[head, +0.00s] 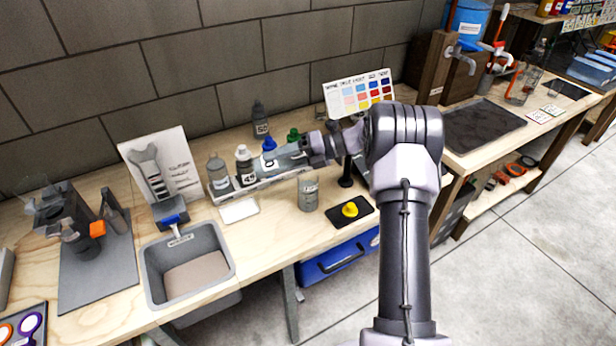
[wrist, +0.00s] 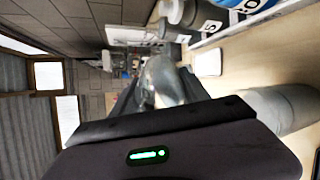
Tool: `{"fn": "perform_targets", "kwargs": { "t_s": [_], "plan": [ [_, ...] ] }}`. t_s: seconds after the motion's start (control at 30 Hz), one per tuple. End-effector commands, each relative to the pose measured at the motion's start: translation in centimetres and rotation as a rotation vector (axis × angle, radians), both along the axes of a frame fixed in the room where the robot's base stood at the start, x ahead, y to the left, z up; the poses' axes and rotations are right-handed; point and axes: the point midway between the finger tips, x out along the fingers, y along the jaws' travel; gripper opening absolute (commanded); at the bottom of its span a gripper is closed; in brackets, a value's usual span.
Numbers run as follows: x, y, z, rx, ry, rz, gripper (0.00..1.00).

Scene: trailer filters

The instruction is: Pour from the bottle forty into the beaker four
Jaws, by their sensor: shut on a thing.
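My gripper (head: 322,148) is shut on a grey, see-through bottle (head: 287,159), whose number I cannot read. In the head view the bottle extends leftward from the jaws, in front of the blue-capped and green-capped bottles. It also shows beyond the jaws in the wrist view (wrist: 163,80). A grey beaker (head: 308,193) with a small label stands upright on the bench, below and apart from the gripper. A grey cylinder, probably this beaker, shows at the right of the wrist view (wrist: 283,108). I cannot make out the beaker's number or any liquid.
A bottle marked 60 (head: 260,122) stands behind. A black pad with a yellow piece (head: 349,210) lies right of the beaker; a grey basin (head: 188,265) is at left.

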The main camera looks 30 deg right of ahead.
Motion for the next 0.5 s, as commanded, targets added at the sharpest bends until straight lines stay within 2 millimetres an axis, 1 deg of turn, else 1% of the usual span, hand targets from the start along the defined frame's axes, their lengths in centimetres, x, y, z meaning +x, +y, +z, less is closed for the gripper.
{"fn": "perform_targets", "kwargs": {
  "t_s": [0.5],
  "plan": [
    [-0.05, -0.17, 0.25, 0.029, -0.013, 0.001, 0.00]
  ]
}}
